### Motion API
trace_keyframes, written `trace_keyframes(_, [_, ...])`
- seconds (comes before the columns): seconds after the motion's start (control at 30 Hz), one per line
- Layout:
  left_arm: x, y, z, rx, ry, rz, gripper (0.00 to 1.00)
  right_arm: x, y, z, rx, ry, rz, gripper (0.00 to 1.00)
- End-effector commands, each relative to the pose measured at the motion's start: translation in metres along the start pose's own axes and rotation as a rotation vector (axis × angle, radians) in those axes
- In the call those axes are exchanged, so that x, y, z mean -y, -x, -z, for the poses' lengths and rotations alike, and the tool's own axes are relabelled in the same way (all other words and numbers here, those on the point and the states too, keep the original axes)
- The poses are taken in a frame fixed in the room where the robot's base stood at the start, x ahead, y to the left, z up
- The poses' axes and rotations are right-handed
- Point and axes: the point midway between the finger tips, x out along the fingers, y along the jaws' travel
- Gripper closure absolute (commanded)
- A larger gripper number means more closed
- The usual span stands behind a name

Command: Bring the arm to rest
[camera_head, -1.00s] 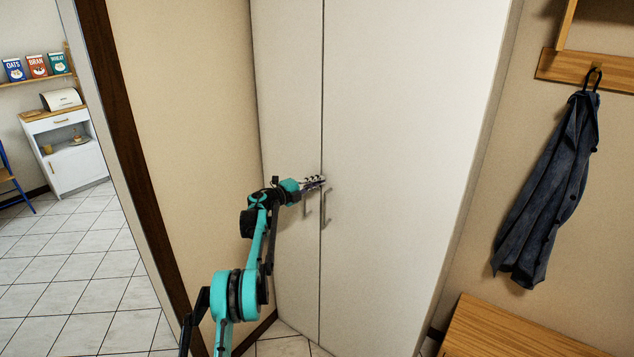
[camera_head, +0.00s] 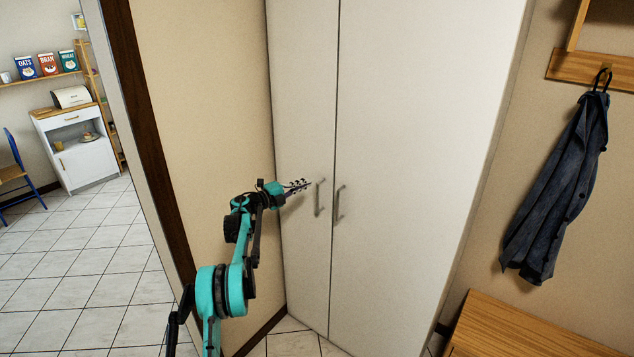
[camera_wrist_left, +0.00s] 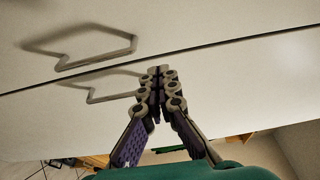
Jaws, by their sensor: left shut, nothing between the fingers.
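My left gripper (camera_head: 300,186) is in front of the left door of a tall white two-door cupboard (camera_head: 420,130). Its fingers are closed together with nothing between them, as the left wrist view also shows (camera_wrist_left: 158,80). The left door's handle (camera_head: 319,199) is just right of the fingertips, and a gap shows between them. The right door's handle (camera_head: 339,205) is a little further right. Both doors look shut. In the left wrist view, the two handles (camera_wrist_left: 95,45) lie to the left of the fingers. My right gripper is not in view.
A beige wall (camera_head: 205,100) with a dark wooden edge stands close on the left. A dark jacket (camera_head: 560,185) hangs at the right above a wooden bench (camera_head: 520,330). Beyond the doorway are a tiled floor (camera_head: 80,270), a white cabinet (camera_head: 85,160) and a blue chair (camera_head: 20,170).

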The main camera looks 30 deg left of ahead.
Motion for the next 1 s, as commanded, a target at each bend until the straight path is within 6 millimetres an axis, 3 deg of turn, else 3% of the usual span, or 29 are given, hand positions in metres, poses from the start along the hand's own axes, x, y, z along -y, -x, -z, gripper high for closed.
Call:
trace_keyframes(0.2, [0.0, 0.019, -0.01, -0.001, 0.0, 0.0, 1.0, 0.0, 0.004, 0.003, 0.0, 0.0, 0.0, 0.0])
trace_keyframes(0.47, [0.008, 0.018, -0.01, 0.007, 0.006, 0.01, 1.0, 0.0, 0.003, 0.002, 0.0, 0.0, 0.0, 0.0])
trace_keyframes(0.57, [0.039, 0.007, -0.003, 0.046, 0.031, 0.052, 1.0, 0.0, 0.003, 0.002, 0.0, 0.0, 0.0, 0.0])
trace_keyframes(0.77, [0.147, -0.016, 0.031, 0.224, 0.181, 0.203, 1.0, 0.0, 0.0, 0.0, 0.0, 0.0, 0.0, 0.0])
trace_keyframes(0.9, [0.203, -0.01, 0.066, 0.364, 0.342, 0.286, 1.0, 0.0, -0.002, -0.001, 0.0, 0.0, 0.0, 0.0])
trace_keyframes(1.0, [0.225, 0.004, 0.096, 0.461, 0.474, 0.317, 1.0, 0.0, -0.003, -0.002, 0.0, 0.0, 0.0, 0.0])
